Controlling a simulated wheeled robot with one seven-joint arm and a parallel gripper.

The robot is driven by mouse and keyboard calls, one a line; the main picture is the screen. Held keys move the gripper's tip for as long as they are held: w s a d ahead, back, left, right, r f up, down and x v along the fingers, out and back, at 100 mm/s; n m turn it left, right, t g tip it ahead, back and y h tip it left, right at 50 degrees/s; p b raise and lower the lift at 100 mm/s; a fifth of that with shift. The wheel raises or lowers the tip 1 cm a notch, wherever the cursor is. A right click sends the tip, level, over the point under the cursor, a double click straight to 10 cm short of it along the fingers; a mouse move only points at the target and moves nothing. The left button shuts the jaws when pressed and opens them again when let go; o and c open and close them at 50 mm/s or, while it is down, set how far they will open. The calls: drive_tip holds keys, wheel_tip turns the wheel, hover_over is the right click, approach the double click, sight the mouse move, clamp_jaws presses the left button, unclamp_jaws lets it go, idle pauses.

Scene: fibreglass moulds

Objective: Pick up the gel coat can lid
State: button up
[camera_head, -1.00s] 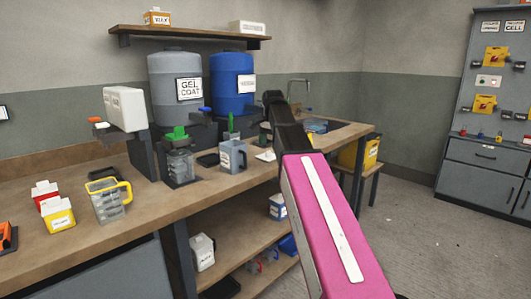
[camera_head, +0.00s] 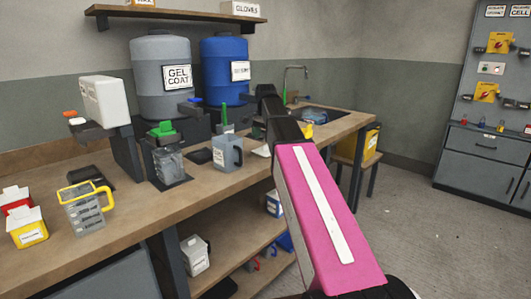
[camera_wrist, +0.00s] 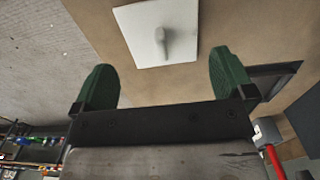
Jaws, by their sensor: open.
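A flat white square lid with a raised pale grip in its middle (camera_wrist: 128,22) lies on the brown bench in the wrist view. I take it to be the gel coat can lid. In the head view a small white piece of it (camera_head: 262,151) shows on the bench, right of the grey jug (camera_head: 227,153), partly behind my arm. My gripper (camera_wrist: 162,60) is open and empty. Its two green fingers are spread wide, with the lid ahead between and beyond their tips. They do not appear to touch it. In the head view my arm hides the fingers.
A green-topped container (camera_head: 167,160) and a yellow-handled jug (camera_head: 84,208) stand to the left. A sink (camera_head: 312,117) is at the far right end.

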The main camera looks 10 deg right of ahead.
sight(265, 147)
drive_tip(key=shift+w+f, duration=0.1)
drive_tip(key=shift+f, duration=2.45)
drive_tip(key=c, duration=0.6)
drive_tip(key=shift+o, duration=0.2)
